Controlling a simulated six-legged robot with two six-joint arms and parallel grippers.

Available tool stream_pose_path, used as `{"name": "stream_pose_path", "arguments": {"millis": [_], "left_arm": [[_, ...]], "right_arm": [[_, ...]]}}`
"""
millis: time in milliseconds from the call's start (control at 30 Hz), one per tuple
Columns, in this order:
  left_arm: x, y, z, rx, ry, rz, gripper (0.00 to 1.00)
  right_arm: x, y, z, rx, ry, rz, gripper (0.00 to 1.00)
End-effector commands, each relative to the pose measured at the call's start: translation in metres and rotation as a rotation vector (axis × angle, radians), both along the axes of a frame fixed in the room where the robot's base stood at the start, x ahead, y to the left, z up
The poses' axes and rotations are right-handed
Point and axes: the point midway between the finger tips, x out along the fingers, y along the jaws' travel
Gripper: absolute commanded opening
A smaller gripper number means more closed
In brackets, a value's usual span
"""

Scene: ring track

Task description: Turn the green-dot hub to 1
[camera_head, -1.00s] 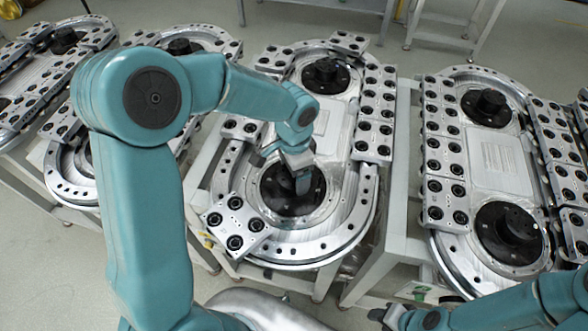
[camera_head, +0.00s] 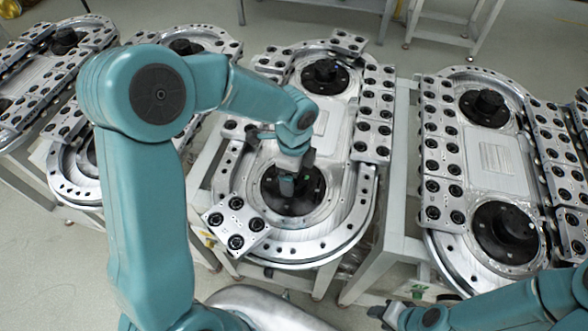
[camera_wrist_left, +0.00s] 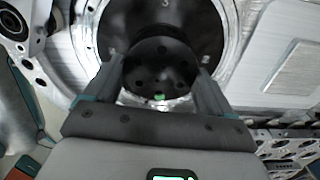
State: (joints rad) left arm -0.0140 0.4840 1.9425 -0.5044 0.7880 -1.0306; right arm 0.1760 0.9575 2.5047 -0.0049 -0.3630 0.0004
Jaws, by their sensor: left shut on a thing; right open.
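The green-dot hub (camera_head: 288,203) is a black round hub on a dark disc, at the near end of the middle ring track. My left gripper (camera_head: 297,178) reaches down onto it from above. In the left wrist view, the fingers of my left gripper (camera_wrist_left: 158,85) stand on either side of the hub (camera_wrist_left: 160,65) and are shut on it. A green dot (camera_wrist_left: 160,97) shows at the hub's lower edge there. A pale numeral 3 (camera_wrist_left: 137,22) shows on the dark disc above the hub; other marks are faint. My right gripper (camera_head: 388,315) is open and empty at the lower right.
A second black hub (camera_head: 325,75) sits at the far end of the same track. A carriage with black rollers (camera_head: 236,224) lies at the track's near left. Another ring track (camera_head: 490,150) stands to the right, with a gap between the frames. Grey floor shows in front.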

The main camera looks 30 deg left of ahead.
Motion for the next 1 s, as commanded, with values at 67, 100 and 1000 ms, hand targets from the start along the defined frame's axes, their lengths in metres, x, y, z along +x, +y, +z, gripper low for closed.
{"name": "stream_pose_path", "arguments": {"millis": [67,100,1000], "left_arm": [[0.0025,0.0007,0.0035,0.0,-0.01,-0.021,0.54],[0.0025,0.0008,0.0034,0.0,-0.01,-0.03,0.54],[0.0015,0.0005,0.0042,0.001,-0.006,-0.057,1.0]], "right_arm": [[0.0,0.0,0.0016,0.0,0.0,0.0,0.43],[0.0,0.0,0.0018,0.0,0.0,0.0,0.43],[0.0,0.0,0.0016,0.0,0.0,0.0,0.43]]}}
